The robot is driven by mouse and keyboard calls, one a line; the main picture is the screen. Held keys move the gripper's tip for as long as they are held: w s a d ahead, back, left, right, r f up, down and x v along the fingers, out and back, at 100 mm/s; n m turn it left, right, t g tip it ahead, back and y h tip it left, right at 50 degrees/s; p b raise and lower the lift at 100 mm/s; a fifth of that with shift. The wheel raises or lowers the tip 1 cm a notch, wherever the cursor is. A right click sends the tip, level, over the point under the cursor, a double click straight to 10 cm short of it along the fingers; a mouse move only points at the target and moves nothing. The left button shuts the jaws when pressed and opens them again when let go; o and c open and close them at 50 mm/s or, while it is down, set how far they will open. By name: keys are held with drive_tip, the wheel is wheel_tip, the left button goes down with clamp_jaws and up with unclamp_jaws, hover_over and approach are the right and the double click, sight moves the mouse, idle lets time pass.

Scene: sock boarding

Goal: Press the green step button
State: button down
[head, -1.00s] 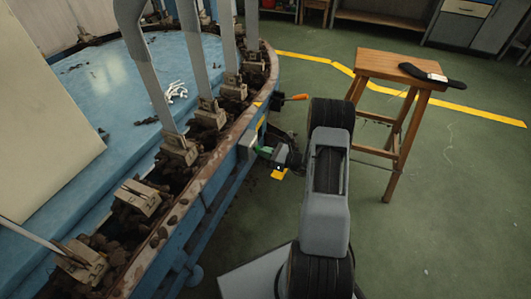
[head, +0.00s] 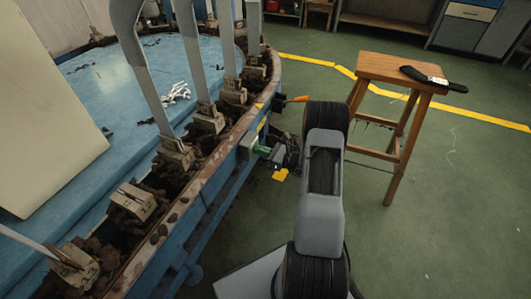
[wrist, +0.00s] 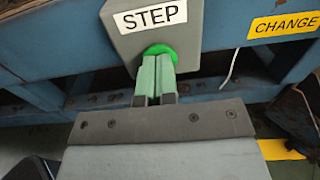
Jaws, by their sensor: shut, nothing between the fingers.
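The green step button (wrist: 161,50) sits low on a grey box (wrist: 124,35) labelled STEP in the wrist view. My gripper (wrist: 156,60) is shut, with its two pale green fingers together and holding nothing. Its fingertips are at the lower front of the button and cover part of it. They seem to touch it; how far it is pressed in, I cannot tell. In the head view, my gripper (head: 264,151) points left at the box (head: 247,143) on the blue machine's side. The button is hard to make out there.
The blue machine (head: 213,207) carries clamps (head: 206,119) with upright grey boards. An orange-tipped lever (head: 298,99) sticks out beyond my gripper. A yellow CHANGE label (wrist: 284,25) is right of the box. A wooden stool (head: 385,65) with a dark sock (head: 432,79) stands right.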

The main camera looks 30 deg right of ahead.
drive_tip(key=p+v, duration=0.2)
drive_tip(key=v, duration=1.1)
drive_tip(key=shift+s+d+p, duration=0.2)
drive_tip(key=shift+d+p, duration=0.05)
drive_tip(key=shift+p, duration=0.15)
drive_tip(key=shift+r, duration=0.15)
idle(1.8)
drive_tip(key=s+a+r+n+g+p, duration=0.1)
drive_tip(key=a+r+n+g+p, duration=0.6)
drive_tip(key=r, duration=0.6)
drive_tip(key=s+a+r+n+g+p, duration=0.1)
drive_tip(key=a+r+n+g+p, duration=0.55)
drive_tip(key=r, duration=0.55)
drive_tip(key=s+a+r+n+h+p, duration=0.2)
drive_tip(key=r+n+p, duration=0.3)
drive_tip(key=r, duration=0.4)
drive_tip(key=s+a+r+n+t+h+p, duration=0.1)
drive_tip(key=s+a+r+n+h+p, duration=0.2)
drive_tip(key=r, duration=0.6)
drive_tip(key=s+a+r+n+t+h+p, duration=0.1)
drive_tip(key=s+a+r+n+h+p, duration=0.2)
drive_tip(key=s+r+n+h+p, duration=0.2)
wheel_tip(320, 180, up, 5)
drive_tip(key=n+p, duration=0.2)
drive_tip(key=p, duration=0.2)
drive_tip(key=shift+s+h+p, duration=0.25)
drive_tip(key=shift+h+p, duration=0.05)
drive_tip(key=shift+p, duration=0.05)
drive_tip(key=shift+r+t, duration=0.1)
drive_tip(key=shift+t, duration=0.15)
